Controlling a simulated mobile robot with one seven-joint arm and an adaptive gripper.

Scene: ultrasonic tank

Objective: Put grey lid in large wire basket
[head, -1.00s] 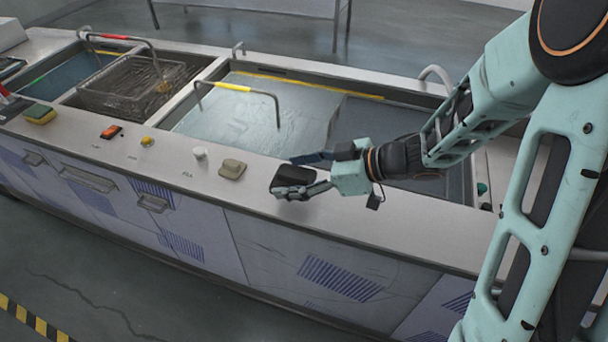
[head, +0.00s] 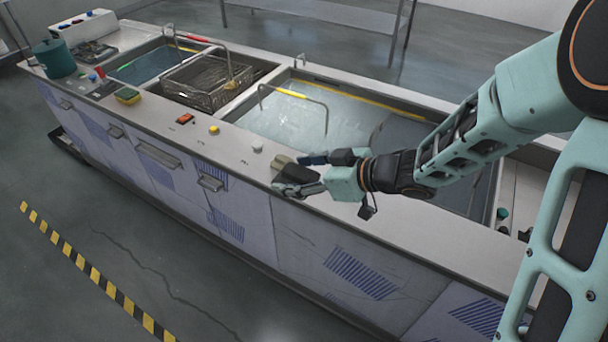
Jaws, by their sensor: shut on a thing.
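My gripper (head: 306,174) is shut on a dark grey flat piece (head: 295,175), which looks like the grey lid. It holds the piece above the counter's front edge, and the fingers partly hide it. A wire basket (head: 202,99) with a red-gripped handle (head: 197,39) sits in the middle basin, to the left and farther back from my gripper. A second arched handle with a yellow grip (head: 291,93) stands over the large water-filled tank; no basket body is clear under it.
A beige block (head: 281,161) lies on the counter just behind the held piece. A white knob (head: 257,148), yellow button (head: 214,130), red switch (head: 185,118) and sponge (head: 127,95) line the front rim. A teal bucket (head: 56,60) stands far left. The floor in front is clear.

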